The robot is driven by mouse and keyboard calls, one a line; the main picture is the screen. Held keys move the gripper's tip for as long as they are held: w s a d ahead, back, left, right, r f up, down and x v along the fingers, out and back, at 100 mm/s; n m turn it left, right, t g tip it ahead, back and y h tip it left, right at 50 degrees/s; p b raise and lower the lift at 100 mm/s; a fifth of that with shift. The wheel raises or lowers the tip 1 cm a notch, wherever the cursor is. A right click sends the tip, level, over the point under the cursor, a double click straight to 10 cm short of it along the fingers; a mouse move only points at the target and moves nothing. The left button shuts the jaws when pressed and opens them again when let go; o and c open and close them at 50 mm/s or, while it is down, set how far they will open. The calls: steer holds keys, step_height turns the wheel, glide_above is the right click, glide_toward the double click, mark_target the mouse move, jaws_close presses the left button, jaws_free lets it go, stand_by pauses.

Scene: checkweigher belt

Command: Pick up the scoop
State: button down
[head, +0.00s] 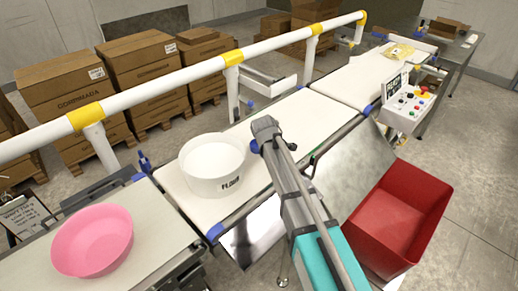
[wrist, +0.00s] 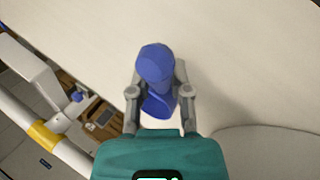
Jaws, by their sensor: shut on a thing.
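The blue scoop (wrist: 155,75) is between the two grey fingers of my gripper (wrist: 160,94) in the wrist view, and the fingers are closed against its sides. In the head view only a small blue part of the scoop (head: 254,146) shows beside my gripper (head: 262,137), over the white belt, just right of the white tub. The rest of the scoop is hidden by my gripper and arm. I cannot tell whether it touches the belt.
A white tub marked "FLOUR" (head: 212,180) stands on the belt (head: 305,118). A pink bowl (head: 92,241) sits on the nearer belt at left. A red bin (head: 402,215) is at right, below a control box (head: 409,106). A white and yellow rail (head: 185,75) runs behind.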

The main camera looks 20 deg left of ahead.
steer(key=shift+r, duration=0.15)
stand_by(0.3)
step_height(320, 180, up, 10)
steer(key=p, duration=1)
stand_by(0.7)
step_height(320, 180, up, 10)
steer(key=p, duration=1)
steer(key=shift+s+a, duration=0.1)
